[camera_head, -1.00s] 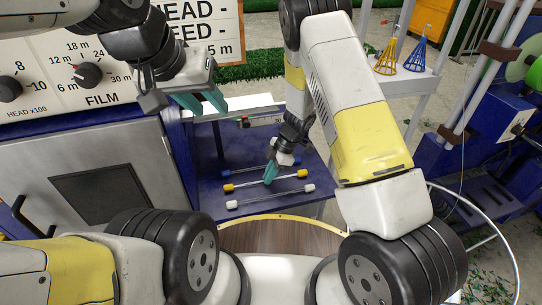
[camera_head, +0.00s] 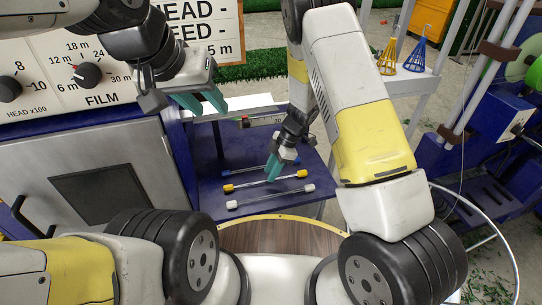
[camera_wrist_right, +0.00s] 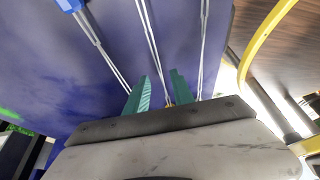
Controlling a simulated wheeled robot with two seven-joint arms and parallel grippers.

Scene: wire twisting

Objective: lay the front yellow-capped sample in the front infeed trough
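One yellow-capped sample (camera_head: 252,184), a thin rod with a yellow cap at each end, lies on the blue shelf between a blue-capped and a white-capped one. My right gripper (camera_head: 273,168) is just over its middle. In the right wrist view its green fingers (camera_wrist_right: 160,92) are apart, with the middle rod (camera_wrist_right: 155,45) running down between them; I cannot tell if they touch it. My left gripper (camera_head: 205,104) is open and empty, beside a pale rail (camera_head: 250,104) behind the shelf. I cannot tell whether this rail is the front infeed trough.
The blue-capped sample (camera_head: 250,170) lies behind and the white-capped sample (camera_head: 270,196) in front, both close by on the blue shelf (camera_head: 216,207). A grey cabinet (camera_head: 120,155) stands left. A white side shelf (camera_head: 408,82) with yellow and blue wire cones is at the right.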

